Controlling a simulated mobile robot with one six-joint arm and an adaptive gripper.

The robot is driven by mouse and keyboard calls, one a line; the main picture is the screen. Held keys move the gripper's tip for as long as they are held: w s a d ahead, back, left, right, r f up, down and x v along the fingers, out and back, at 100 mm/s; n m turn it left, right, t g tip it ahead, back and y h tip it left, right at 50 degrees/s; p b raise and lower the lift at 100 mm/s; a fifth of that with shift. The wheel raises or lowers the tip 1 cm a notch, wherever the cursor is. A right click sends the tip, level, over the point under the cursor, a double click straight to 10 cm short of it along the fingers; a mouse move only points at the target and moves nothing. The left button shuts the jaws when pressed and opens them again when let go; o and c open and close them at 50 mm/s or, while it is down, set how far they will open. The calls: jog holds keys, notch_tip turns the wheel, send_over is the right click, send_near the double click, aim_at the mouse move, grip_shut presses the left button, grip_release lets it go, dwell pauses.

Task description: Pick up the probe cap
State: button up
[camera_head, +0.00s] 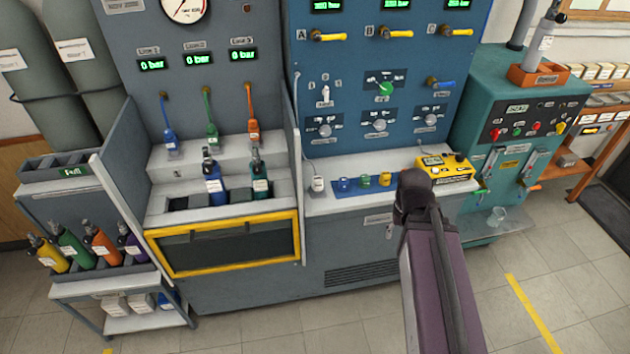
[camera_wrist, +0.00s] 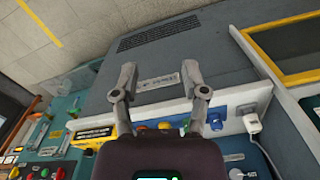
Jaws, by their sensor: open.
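No label I can read marks the probe cap, so I cannot tell which small piece it is. On the bench ledge, a small white piece with a cable (camera_head: 317,183) stands at the left, beside a blue block (camera_head: 343,185). Small coloured parts, including a yellow one (camera_head: 385,179), sit further right. In the wrist view the white piece (camera_wrist: 252,123) and blue block (camera_wrist: 217,118) are near the ledge edge, beyond the right finger. My gripper (camera_wrist: 159,76) is open and empty, with its fingers spread in front of the bench. In the head view my arm hides the fingers.
A yellow meter box (camera_head: 445,168) sits at the ledge's right end. A teal machine (camera_head: 520,130) stands to the right. A yellow-framed panel (camera_head: 225,243) and a bottle cart (camera_head: 95,270) are at the left. The tiled floor (camera_head: 350,335) in front is clear.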

jog(key=shift+w, duration=0.1)
jog(key=o, duration=0.5)
jog(key=shift+w+a, duration=0.1)
jog(key=shift+c, duration=0.2)
jog(key=shift+o, duration=0.5)
jog(key=shift+w+a+r, duration=0.1)
jog(key=shift+w+a, duration=0.05)
jog(key=shift+w, duration=0.1)
notch_tip(320, 180, up, 5)
jog(key=n+p, duration=0.3)
jog(key=p, duration=0.3)
send_over(318, 178)
jog(key=shift+a+r, duration=0.1)
jog(key=shift+r, duration=0.05)
jog(key=shift+b, duration=0.35)
notch_tip(318, 178, down, 9)
jog(key=b, duration=0.8)
jog(key=shift+r, duration=0.15)
jog(key=shift+b, duration=0.35)
